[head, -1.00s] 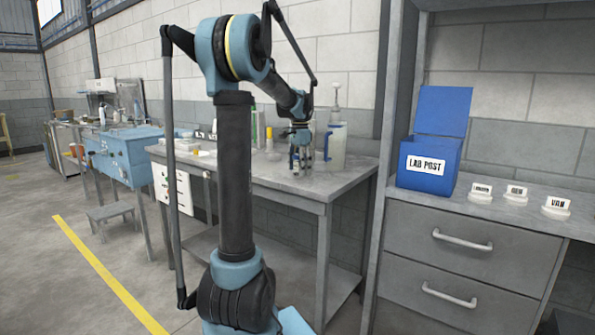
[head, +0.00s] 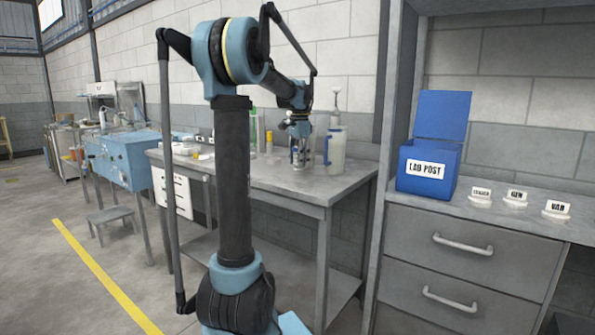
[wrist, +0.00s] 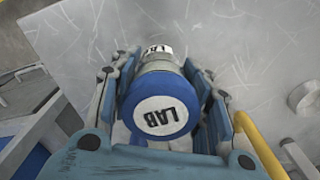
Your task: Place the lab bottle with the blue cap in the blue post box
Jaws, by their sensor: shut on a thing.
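The lab bottle's blue cap (wrist: 160,103), with a white disc reading LAB, shows between the fingers of my gripper (wrist: 165,88) in the wrist view. My gripper is shut on the bottle. In the head view my gripper (head: 300,140) is over the grey workbench, with the small bottle (head: 299,160) between and below its fingers. Whether the bottle touches the bench is hard to tell. The blue post box (head: 427,178), labelled LAB POST, stands on the drawer unit at right, its lid raised. It is well apart from my gripper.
A tall pale jug (head: 335,150) with a blue handle stands close right of my gripper. A grey upright post (head: 385,130) stands between the bench and the drawer unit (head: 470,245). Several small name signs (head: 516,198) sit right of the post box.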

